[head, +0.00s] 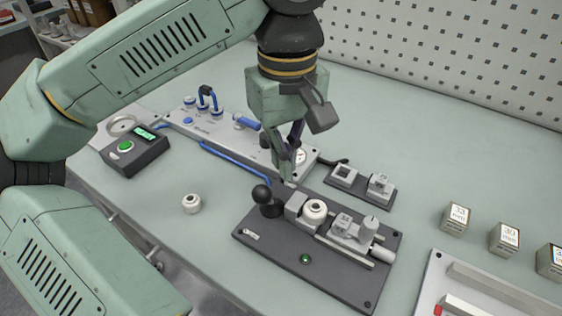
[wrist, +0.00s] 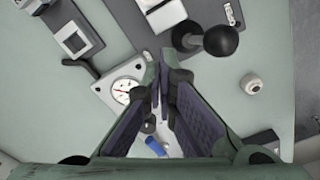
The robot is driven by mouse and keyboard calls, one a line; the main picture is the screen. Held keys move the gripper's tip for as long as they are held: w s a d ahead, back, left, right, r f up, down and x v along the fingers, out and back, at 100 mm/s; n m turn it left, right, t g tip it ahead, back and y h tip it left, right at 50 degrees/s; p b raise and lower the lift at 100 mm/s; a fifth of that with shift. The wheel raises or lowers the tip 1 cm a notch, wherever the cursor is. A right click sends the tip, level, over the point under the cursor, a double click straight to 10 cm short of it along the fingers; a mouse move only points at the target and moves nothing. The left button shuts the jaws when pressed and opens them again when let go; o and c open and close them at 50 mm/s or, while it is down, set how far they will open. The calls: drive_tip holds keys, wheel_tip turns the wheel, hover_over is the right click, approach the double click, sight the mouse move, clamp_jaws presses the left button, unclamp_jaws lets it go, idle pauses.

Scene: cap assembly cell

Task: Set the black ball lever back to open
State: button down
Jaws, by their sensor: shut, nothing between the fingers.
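The black ball lever (head: 262,194) stands at the left end of a dark clamp fixture (head: 345,292), its ball raised above a dark round base. In the wrist view the lever's ball (wrist: 221,39) is at the upper right of the fingers. A white ring-shaped part (head: 315,211) sits between the fixture's grey jaws. My gripper (head: 290,182) is shut and empty, pointing down just behind the lever. In the wrist view my gripper's fingertips (wrist: 158,75) are together, apart from the ball.
A grey panel (head: 185,133) with a dial gauge (wrist: 122,88) and blue hoses is behind the gripper. A loose white ring (head: 191,203) lies left of the lever. A dark two-socket block (head: 360,186) stands behind the fixture. Labelled blocks (head: 455,219) are at right.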

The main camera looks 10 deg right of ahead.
wheel_tip(320, 180, up, 7)
drive_tip(key=p, duration=0.5)
idle(0.5)
